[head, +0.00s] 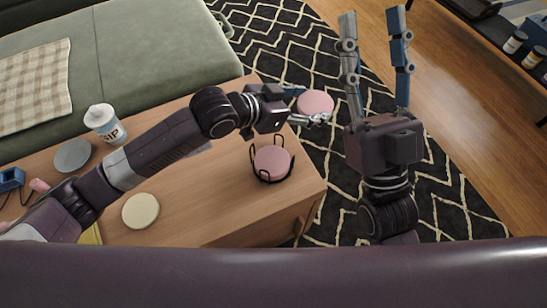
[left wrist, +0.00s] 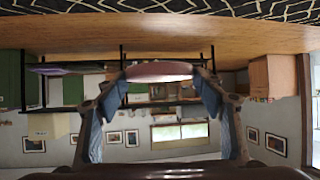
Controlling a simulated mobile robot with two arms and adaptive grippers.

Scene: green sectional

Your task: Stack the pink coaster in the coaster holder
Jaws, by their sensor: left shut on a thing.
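A round pink coaster (head: 316,103) is between the fingers of my left gripper (head: 308,104), which is shut on it. It is held out past the table's far right edge, with the rug behind it. In the left wrist view the held coaster (left wrist: 160,70) shows as a flat pink disc between the two fingertips. The black wire coaster holder (head: 257,176) stands upright on the table, below the left gripper in the picture, with a pink coaster (head: 272,160) lying inside it. My right gripper (head: 372,15) is open and empty, its fingers pointing up the picture over the floor.
On the wooden table (head: 215,205) are a cream coaster (head: 140,210), a grey disc (head: 72,155), a white jar (head: 103,122) and a blue object (head: 10,180). A green sofa (head: 150,45) borders the table's far side. Bare tabletop surrounds the holder.

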